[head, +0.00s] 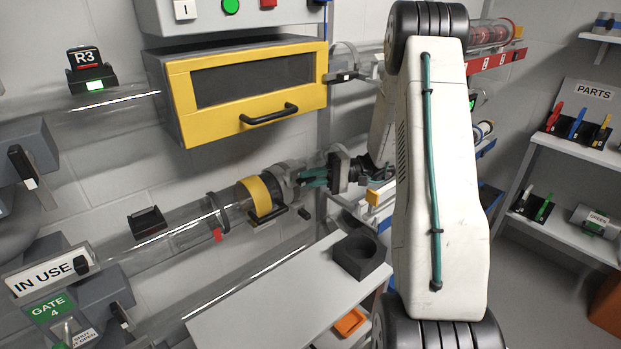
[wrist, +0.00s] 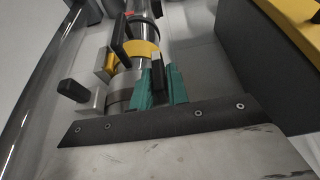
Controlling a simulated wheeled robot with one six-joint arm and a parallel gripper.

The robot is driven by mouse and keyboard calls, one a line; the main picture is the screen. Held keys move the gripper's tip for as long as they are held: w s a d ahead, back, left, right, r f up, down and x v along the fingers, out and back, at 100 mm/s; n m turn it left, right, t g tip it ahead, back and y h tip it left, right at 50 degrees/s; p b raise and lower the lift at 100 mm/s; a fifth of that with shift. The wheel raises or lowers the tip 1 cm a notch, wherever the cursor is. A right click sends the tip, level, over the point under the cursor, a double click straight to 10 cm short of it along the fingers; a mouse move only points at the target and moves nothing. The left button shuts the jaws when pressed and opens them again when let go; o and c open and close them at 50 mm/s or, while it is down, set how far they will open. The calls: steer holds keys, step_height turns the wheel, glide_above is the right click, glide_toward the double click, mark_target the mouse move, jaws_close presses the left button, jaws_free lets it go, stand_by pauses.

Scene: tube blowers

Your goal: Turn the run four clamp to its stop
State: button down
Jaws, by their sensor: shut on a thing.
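The lower clear tube (head: 180,232), behind the GATE 4 sign, is run four. Its clamp is a grey ring (head: 281,178) at the tube's right end, just right of a yellow band (head: 257,196). The clamp's grey ring also shows in the wrist view (wrist: 121,92), below the yellow band (wrist: 140,50). My gripper (head: 310,178), with teal fingers, is at the clamp. In the wrist view my gripper (wrist: 160,85) is shut on an upright black clamp handle (wrist: 157,73). The handle's lower part is hidden between the fingers.
A yellow-framed cabinet (head: 245,85) with a black handle hangs above the tube. An IN USE sign (head: 48,272) is at lower left. A white bench (head: 270,300) with a dark block (head: 361,257) stands below. Parts shelves (head: 570,150) are at right. My arm hides the middle right.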

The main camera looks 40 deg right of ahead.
stand_by(0.5)
steer(key=c, duration=1.5)
jaws_free()
steer(key=shift+o, duration=0.2)
steer(key=v, duration=0.7)
steer(key=shift+s+d, duration=0.15)
steer(key=shift+d, duration=0.2)
steer(key=shift+f, duration=0.1)
